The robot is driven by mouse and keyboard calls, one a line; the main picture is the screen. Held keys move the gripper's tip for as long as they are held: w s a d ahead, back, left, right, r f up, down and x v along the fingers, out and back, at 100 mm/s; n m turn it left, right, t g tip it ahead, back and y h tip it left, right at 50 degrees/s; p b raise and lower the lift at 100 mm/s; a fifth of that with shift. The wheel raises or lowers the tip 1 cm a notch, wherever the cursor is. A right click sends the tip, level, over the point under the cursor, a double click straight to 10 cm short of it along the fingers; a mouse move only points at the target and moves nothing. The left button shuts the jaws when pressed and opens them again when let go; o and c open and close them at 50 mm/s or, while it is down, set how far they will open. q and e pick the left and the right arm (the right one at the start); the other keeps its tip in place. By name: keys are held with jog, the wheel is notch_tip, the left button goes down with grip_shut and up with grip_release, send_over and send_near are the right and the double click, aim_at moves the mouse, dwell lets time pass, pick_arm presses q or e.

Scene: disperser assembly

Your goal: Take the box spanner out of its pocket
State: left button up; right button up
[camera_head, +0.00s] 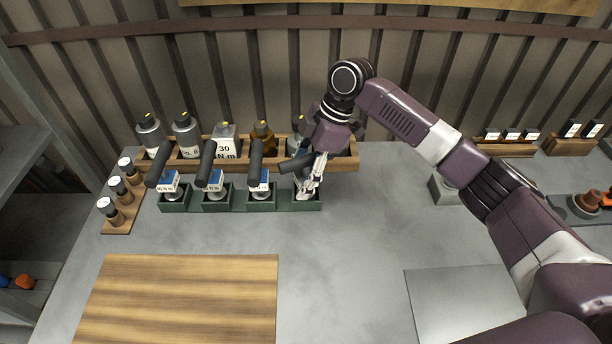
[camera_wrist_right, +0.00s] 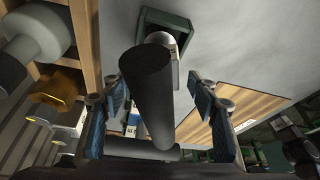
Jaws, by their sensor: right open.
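Several black-handled tools stand in a row of green pockets, and I cannot tell from their looks which is the box spanner. My right gripper (camera_head: 308,190) is over the rightmost green pocket (camera_head: 307,206) and partly hides that pocket's tool, whose black handle (camera_head: 295,164) leans out to the left. In the right wrist view the open fingers (camera_wrist_right: 160,108) stand on either side of a black handle (camera_wrist_right: 151,90), with gaps on both sides. A rounded metal part (camera_wrist_right: 160,42) sits beyond the handle in a green pocket (camera_wrist_right: 165,20). My left gripper is not in view.
A wooden rack (camera_head: 340,163) with bottles stands close behind the pockets. Three more black-handled tools (camera_head: 209,158) stand to the left. A striped wooden board (camera_head: 180,300) and a grey plate (camera_head: 460,305) lie in front. The middle of the table is clear.

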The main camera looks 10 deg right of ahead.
jog(key=shift+x, duration=0.95)
jog(key=shift+r, duration=0.15)
grip_shut()
